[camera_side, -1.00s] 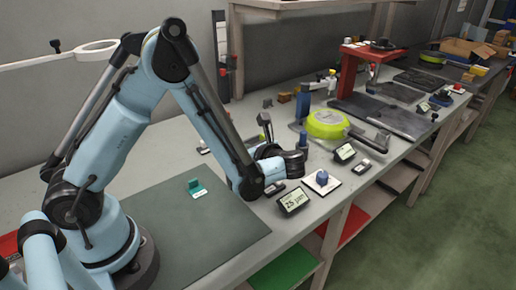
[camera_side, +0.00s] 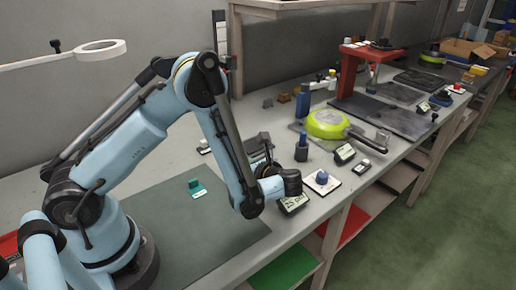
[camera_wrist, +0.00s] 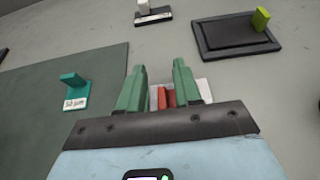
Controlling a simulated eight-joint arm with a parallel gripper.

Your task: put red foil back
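In the wrist view my gripper (camera_wrist: 159,67) shows two green fingers standing apart, with a clear gap between their tips. Low in that gap are upright red pieces (camera_wrist: 165,97), apparently of the red foil, with a pale plate (camera_wrist: 206,88) around them; the gripper body hides their lower part. I see no finger clearly pressed on the red. In the side view my forearm hides the fingers and the red foil.
A teal holder with a white label (camera_wrist: 75,90) stands on the dark mat (camera_side: 215,235), left of the fingers. A black tray (camera_wrist: 238,36) with a yellow-green block lies at the upper right. A green pan (camera_side: 327,124) and small displays (camera_side: 344,153) stand further along the bench.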

